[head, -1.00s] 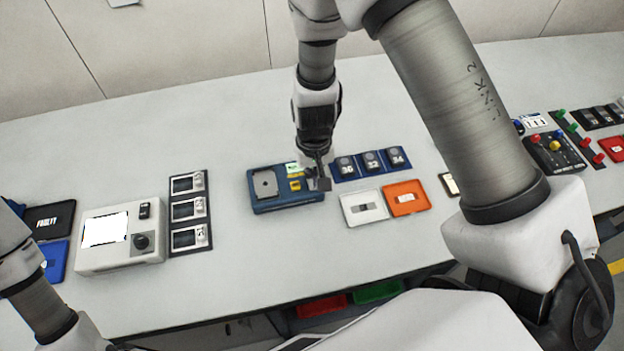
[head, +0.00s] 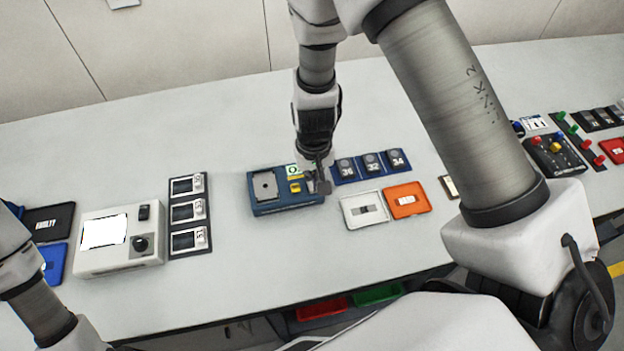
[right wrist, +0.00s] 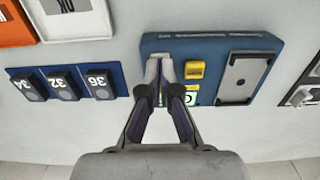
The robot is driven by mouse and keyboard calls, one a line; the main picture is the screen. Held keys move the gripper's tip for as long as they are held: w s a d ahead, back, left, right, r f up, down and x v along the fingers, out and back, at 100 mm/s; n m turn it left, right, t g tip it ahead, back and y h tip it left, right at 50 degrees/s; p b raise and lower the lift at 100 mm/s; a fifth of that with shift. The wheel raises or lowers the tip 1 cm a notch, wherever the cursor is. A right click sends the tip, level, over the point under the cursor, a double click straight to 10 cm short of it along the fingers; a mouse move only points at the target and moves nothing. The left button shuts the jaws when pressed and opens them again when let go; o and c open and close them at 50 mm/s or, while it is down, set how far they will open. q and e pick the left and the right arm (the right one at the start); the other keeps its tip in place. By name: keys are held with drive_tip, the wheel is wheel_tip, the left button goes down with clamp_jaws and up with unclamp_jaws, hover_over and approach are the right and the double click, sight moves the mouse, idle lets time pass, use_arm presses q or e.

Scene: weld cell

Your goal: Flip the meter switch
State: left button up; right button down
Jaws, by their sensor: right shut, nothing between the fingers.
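A blue box (head: 285,205) lies on the bench, with a grey plate (head: 265,186), a yellow block (head: 295,187) and a small sign with a green mark (head: 291,169). My right gripper (head: 322,186) is over its right end. In the right wrist view the gripper (right wrist: 159,68) is shut and empty, its tips over the box (right wrist: 210,45) beside the yellow block (right wrist: 195,69). They hide what lies beneath; I cannot tell whether they touch. A white instrument (head: 105,260) at left has a bright screen, a black switch (head: 144,212) and a black knob (head: 140,243). My left gripper is out of view.
A blue strip of numbered blocks (head: 371,165) lies right of the blue box. A white tray (head: 365,209) and an orange tray (head: 407,200) lie in front of it. A dark panel with three units (head: 189,213) stands left. Bench between this panel and the box is clear.

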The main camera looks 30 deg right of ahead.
drive_tip(key=shift+r+p, duration=2.5)
drive_tip(key=shift+r, duration=0.7)
drive_tip(key=shift+f, duration=0.1)
